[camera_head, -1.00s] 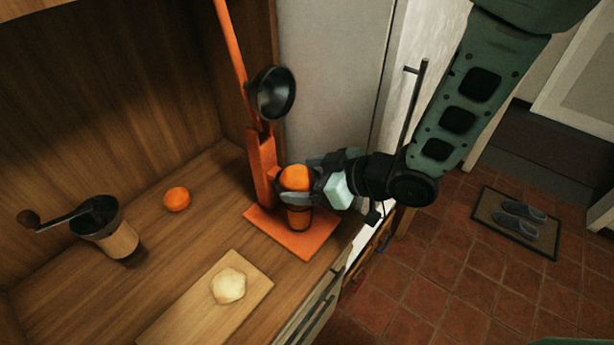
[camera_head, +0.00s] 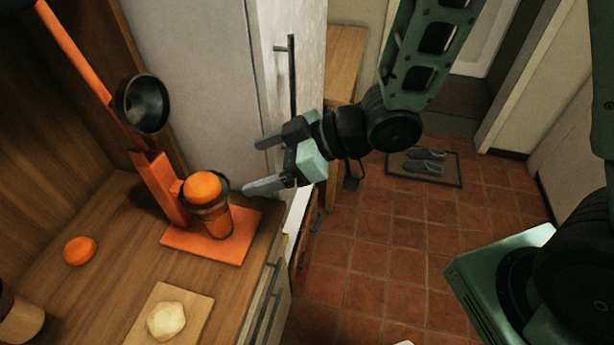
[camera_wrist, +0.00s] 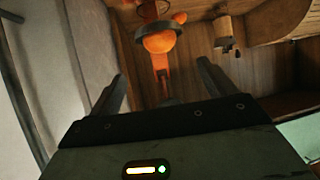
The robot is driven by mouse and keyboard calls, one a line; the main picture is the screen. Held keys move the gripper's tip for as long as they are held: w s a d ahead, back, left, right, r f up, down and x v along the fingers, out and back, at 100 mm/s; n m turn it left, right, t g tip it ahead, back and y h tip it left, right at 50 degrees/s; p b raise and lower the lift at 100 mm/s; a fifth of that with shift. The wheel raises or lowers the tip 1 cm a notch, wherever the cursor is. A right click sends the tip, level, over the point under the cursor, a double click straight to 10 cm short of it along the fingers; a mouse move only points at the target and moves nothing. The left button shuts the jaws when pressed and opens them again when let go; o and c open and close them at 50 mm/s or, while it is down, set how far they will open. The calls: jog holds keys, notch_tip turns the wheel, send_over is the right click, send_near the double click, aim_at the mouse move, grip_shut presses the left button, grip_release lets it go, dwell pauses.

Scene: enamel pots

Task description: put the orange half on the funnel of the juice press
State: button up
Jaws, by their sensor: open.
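The orange half (camera_head: 202,187) sits dome up on the funnel (camera_head: 217,203) of the orange juice press (camera_head: 161,190). It also shows in the wrist view (camera_wrist: 159,41), inside the dark funnel ring (camera_wrist: 186,33). The press's black cup (camera_head: 142,104) is raised above it on the lever. My gripper (camera_head: 249,166) is open and empty, to the right of the press and apart from it. In the wrist view the two fingers stand wide apart, with nothing between them.
Another orange piece (camera_head: 80,251) lies on the wooden counter (camera_head: 105,290) left of the press. A cutting board (camera_head: 197,309) with a pale round lump (camera_head: 166,320) is in front. A tall grey cabinet door with a handle (camera_head: 291,75) stands behind my gripper.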

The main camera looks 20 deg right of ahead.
jog(key=s+d+r+m+g+h, duration=0.2)
jog(key=s+d+m+h, duration=0.1)
jog(key=s+d+h, duration=0.2)
jog(key=s+d+r+m+g+h, duration=0.2)
jog(key=s+d+m+h, duration=0.1)
jog(key=s, duration=0.7)
jog(key=d+h, duration=0.1)
jog(key=h, duration=0.1)
jog(key=shift+d+r+h, duration=0.3)
jog(key=shift+d+h, duration=0.05)
jog(key=shift+h, duration=0.05)
